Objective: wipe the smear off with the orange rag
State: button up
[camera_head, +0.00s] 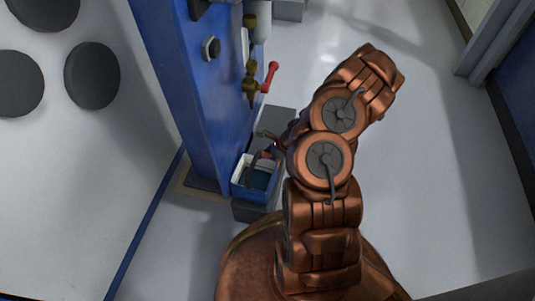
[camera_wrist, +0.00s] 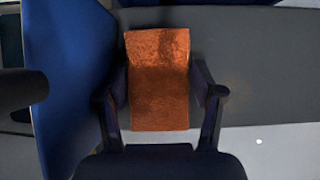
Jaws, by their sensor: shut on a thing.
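The orange rag (camera_wrist: 158,80) is upright in the middle of the wrist view, with a darker patch of shadow on its upper part. My gripper (camera_wrist: 162,93) has one dark finger on each side of the rag and is shut on it. A grey surface lies behind the rag, with a blue panel to the left. I cannot clearly make out the smear in either view. In the head view my copper arm hides most of the gripper, and the rag does not show there.
A blue post (camera_head: 190,95) stands left of my arm, with a red-handled valve (camera_head: 268,78) on its side. A blue bin with a pale rim (camera_head: 240,181) sits at its foot, close to my arm. Grey floor (camera_head: 430,150) is open on the right.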

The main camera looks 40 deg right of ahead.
aim_at(268, 139)
jog(key=shift+r+p, duration=0.15)
jog(key=shift+p, duration=0.25)
jog(key=shift+w+d, duration=0.1)
jog(key=shift+w+d+p, duration=0.6)
jog(key=shift+d, duration=0.1)
jog(key=shift+w+d+p, duration=0.4)
jog(key=shift+w+d, duration=0.2)
jog(key=shift+d, duration=0.1)
jog(key=shift+w+d+p, duration=0.5)
jog(key=shift+w+d, duration=0.05)
jog(key=shift+w+d+f+p, duration=0.1)
jog(key=shift+w+d+p, duration=0.45)
jog(key=shift+w+d, duration=0.5)
jog(key=shift+w+d+f+p, duration=0.1)
jog(key=shift+w+d+p, duration=0.45)
jog(key=shift+w+d, duration=0.45)
jog(key=shift+s+d+r, duration=0.1)
jog(key=shift+d, duration=0.1)
jog(key=shift+s+a, duration=0.1)
